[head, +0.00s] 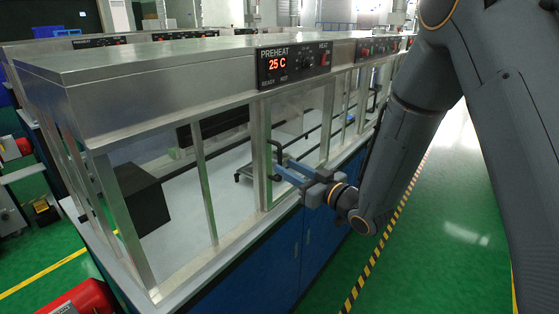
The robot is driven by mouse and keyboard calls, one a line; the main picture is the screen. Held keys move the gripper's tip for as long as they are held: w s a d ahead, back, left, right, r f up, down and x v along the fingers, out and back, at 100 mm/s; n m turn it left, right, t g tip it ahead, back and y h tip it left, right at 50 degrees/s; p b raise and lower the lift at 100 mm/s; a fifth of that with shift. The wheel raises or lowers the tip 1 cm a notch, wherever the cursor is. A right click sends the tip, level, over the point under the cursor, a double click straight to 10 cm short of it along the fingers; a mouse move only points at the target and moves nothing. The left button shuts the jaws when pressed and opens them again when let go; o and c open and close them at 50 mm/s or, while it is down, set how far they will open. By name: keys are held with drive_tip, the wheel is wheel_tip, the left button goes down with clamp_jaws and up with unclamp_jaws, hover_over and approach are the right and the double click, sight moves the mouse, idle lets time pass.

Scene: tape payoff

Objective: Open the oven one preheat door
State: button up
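The preheat station is a long metal cabinet with clear side panels. Its control panel (292,64) reads PREHEAT and 25 C in red. Below it is the metal-framed clear door (300,122), which looks flush with the cabinet side. A dark bar handle (279,154) stands out near the door's left edge. My gripper (284,170) reaches in from the right, its blue-grey fingers at the lower end of the handle. I cannot tell whether they touch or surround it, and the gap between the fingers is not clear. The gripper body hides the door's lower right part.
Inside the cabinet are a black box (142,198) and a pale floor. Blue cupboards (312,240) stand below the door. The green floor (440,240) to the right is open, with a yellow-black striped line. A red object (85,299) is at the lower left.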

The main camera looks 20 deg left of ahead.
sight(281, 164)
drive_tip(key=shift+p+x, duration=0.65)
drive_tip(key=shift+x, duration=1.55)
clamp_jaws()
